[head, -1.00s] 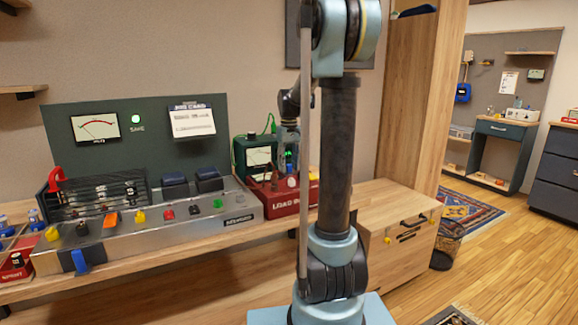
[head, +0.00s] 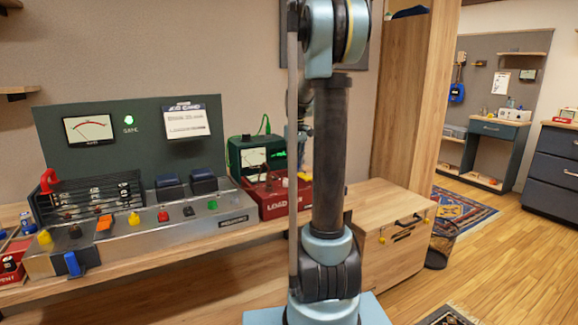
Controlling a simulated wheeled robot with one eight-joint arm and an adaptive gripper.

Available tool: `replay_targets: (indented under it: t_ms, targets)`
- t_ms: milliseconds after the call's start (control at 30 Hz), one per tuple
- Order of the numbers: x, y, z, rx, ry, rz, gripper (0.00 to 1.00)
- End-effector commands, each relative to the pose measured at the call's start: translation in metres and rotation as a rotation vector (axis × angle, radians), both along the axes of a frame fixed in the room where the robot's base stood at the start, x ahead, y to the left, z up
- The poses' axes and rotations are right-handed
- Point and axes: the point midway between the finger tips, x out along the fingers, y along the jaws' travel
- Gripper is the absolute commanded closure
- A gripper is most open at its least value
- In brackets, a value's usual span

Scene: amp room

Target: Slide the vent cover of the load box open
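The load box (head: 283,208) is a red box on the bench, left of my arm's upright link in the head view. Its front label is partly cut off by the thin rod of my arm, and small posts or knobs stand on its top. I cannot make out its vent cover. A small part of my wrist shows above and behind the box's right end, between the rod and the thick dark link. My gripper's fingers are hidden behind my arm, so I cannot see whether they are open or touch the box.
A green meter (head: 250,153) stands behind the load box. A metal control panel (head: 145,232) with coloured switches and a dark upright board (head: 100,150) fill the bench to the left. A wooden drawer cabinet (head: 395,255) stands right of my arm, beside a waste bin (head: 440,248).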

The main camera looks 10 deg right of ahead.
Motion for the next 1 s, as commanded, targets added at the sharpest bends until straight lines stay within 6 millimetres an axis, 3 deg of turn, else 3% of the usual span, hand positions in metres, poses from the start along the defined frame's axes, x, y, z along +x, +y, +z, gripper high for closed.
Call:
replay_targets:
  t_ms: [300,333,400,433,767,1000]
  targets:
    - [0.002,-0.007,0.000,-0.008,-0.004,-0.003,1.00]
    - [0.002,-0.007,0.000,-0.008,-0.004,-0.003,0.80]
    - [0.002,-0.007,0.001,-0.009,-0.003,-0.004,0.64]
    - [0.002,-0.007,0.000,-0.009,-0.003,-0.003,0.62]
    - [0.002,-0.005,0.001,-0.005,-0.002,-0.001,0.62]
    - [0.002,-0.004,0.025,-0.005,-0.002,-0.001,0.62]
